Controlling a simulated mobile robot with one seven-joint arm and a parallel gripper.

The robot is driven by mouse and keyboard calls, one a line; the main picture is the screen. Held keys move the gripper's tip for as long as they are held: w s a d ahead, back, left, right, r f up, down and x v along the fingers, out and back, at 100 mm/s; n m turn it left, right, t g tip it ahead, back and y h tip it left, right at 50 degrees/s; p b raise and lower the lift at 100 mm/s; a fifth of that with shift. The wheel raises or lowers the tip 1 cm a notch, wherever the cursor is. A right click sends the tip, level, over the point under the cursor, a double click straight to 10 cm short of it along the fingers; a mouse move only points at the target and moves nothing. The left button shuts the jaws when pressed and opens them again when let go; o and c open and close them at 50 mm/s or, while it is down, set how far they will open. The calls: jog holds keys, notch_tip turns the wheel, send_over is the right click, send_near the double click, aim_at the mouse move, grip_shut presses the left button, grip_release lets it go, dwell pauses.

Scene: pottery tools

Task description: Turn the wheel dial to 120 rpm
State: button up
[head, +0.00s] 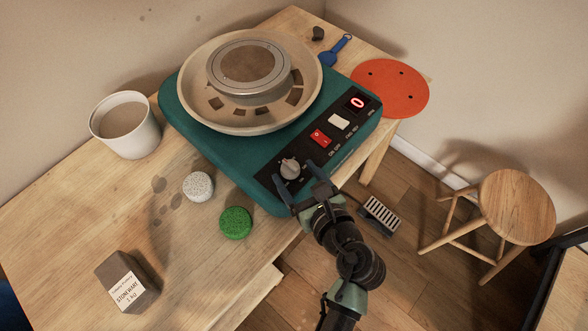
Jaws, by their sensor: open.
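The teal pottery wheel (232,180) stands on the wooden table. Its black front panel carries a round grey dial (290,168) at the left end. A red rocker switch (320,138), a pale switch (339,121) and a red display (357,102) reading 0 sit farther right along the panel. My gripper (294,180) is open, with its fingers at the dial, one on the left and one on the right. Whether the fingers touch the dial I cannot tell. The dial's markings are too small to read.
A white bucket (126,135), a speckled ball (198,186), a green sponge (235,222) and a stoneware clay block (127,282) stand left on the table (60,215). An orange disc (390,88) and blue tool (336,50) lie behind. A foot pedal (379,214) and stool (517,207) are on the floor.

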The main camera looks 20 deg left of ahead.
jog(key=shift+x, duration=0.85)
grip_shut()
